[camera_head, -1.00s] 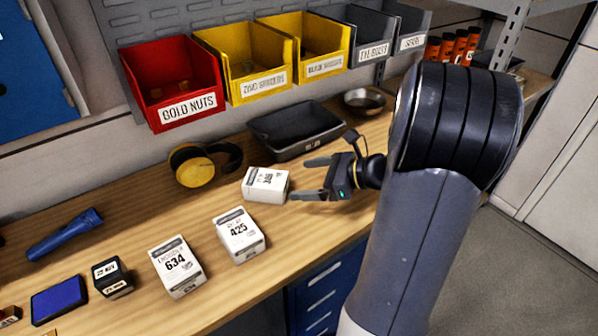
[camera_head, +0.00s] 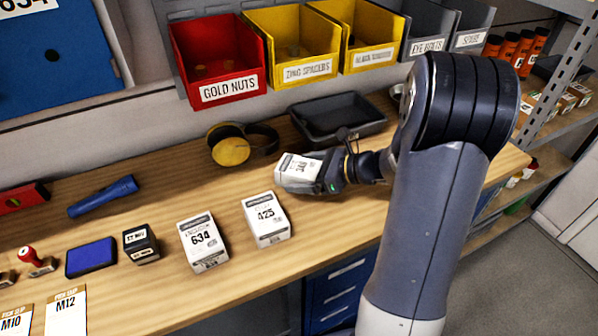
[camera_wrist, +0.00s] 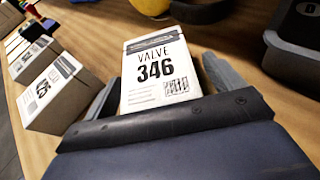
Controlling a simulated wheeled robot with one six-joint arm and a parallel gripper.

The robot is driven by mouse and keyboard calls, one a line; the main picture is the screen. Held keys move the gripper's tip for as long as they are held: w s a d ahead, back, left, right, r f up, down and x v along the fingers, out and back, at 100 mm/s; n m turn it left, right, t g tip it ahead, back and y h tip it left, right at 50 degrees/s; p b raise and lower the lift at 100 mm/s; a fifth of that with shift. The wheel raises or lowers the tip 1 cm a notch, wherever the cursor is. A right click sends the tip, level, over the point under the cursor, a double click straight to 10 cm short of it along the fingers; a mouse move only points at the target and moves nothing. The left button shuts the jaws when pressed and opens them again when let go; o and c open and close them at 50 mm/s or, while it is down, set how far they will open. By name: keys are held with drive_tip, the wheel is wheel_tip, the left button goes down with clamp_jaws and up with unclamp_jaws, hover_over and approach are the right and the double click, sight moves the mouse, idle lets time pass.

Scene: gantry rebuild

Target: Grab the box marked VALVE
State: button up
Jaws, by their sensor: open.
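The box marked VALVE 346 (camera_wrist: 155,72) stands between my gripper's fingers in the wrist view, its label facing the camera. In the head view the same white box (camera_head: 297,170) sits on the workbench at my gripper (camera_head: 318,174). My gripper is open, with one finger on each side of the box in the wrist view (camera_wrist: 158,92). Whether the fingers touch the box cannot be told. The lower part of the box is hidden behind the gripper body in the wrist view.
Boxes marked 425 (camera_head: 268,219) and 634 (camera_head: 203,243) stand to the left on the workbench (camera_head: 330,225). Yellow earmuffs (camera_head: 229,151) and a black tray (camera_head: 338,118) lie behind. A red bin (camera_head: 222,92) hangs above. Bare wood lies in front of the VALVE box.

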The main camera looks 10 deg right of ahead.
drive_tip(key=shift+w+a+f, duration=0.3)
drive_tip(key=shift+w+a, duration=0.05)
drive_tip(key=shift+a, duration=0.2)
drive_tip(key=shift+c, duration=0.3)
drive_tip(key=c, duration=1.2)
drive_tip(key=shift+o, duration=0.2)
drive_tip(key=shift+r, duration=0.1)
